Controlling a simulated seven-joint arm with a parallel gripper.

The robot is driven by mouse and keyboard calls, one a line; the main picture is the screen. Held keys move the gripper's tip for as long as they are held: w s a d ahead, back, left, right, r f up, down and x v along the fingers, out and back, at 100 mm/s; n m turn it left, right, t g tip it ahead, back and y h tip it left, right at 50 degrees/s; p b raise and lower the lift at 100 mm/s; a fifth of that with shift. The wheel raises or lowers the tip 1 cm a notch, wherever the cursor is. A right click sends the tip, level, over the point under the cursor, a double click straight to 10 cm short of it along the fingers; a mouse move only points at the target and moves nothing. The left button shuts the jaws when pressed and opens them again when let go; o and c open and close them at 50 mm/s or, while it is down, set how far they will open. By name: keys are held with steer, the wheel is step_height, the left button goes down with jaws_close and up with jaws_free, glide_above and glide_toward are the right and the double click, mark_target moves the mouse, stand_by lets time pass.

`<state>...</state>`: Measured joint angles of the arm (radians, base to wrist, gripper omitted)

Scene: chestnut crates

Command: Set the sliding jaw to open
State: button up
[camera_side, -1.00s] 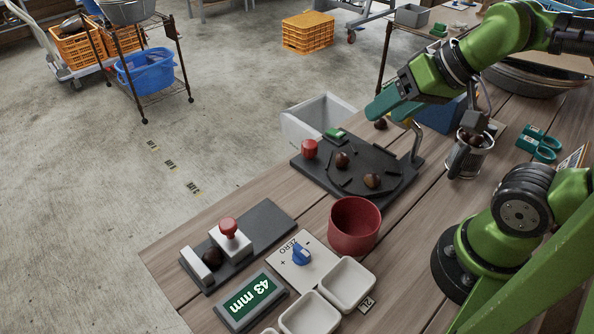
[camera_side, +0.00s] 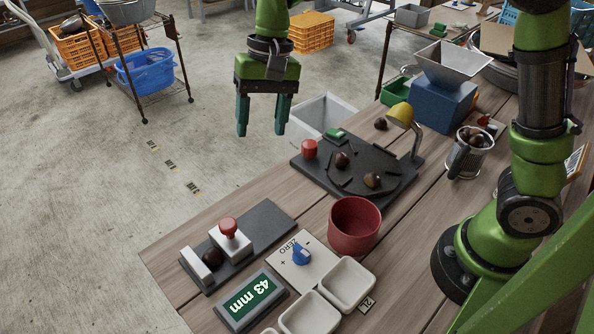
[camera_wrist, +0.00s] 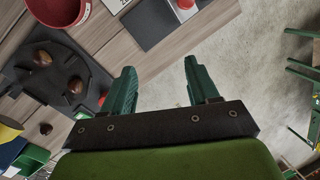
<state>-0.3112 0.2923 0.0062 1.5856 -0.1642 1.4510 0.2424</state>
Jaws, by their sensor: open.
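The sliding jaw (camera_side: 232,243) is a white block with a red knob (camera_side: 229,228) on a dark base plate (camera_side: 262,228) at the table's near left. A dark chestnut (camera_side: 211,257) sits between the jaw and the white fixed block (camera_side: 197,266); whether both touch it I cannot tell. The display (camera_side: 250,299) beside it reads 43 mm. My gripper (camera_side: 261,132) is open and empty, pointing down, high and well beyond the jaw. In the wrist view the gripper's fingers (camera_wrist: 157,88) are apart, and the red knob (camera_wrist: 185,4) shows at the top edge, partly cut off.
A dial panel (camera_side: 318,270), white trays (camera_side: 347,284) and a red cup (camera_side: 354,226) stand right of the jaw. A black turntable board (camera_side: 330,187) with chestnuts and a yellow lamp (camera_side: 401,114) lies farther back. A white bin (camera_side: 325,108) stands behind the board.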

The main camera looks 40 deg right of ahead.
mark_target(227, 223)
steer(key=w+a+m+g, duration=0.3)
steer(key=a+m, duration=0.1)
steer(key=a, duration=0.3)
steer(key=x, duration=1.6)
steer(key=shift+s+a+r, duration=0.15)
steer(key=shift+a, duration=0.1)
jaws_close()
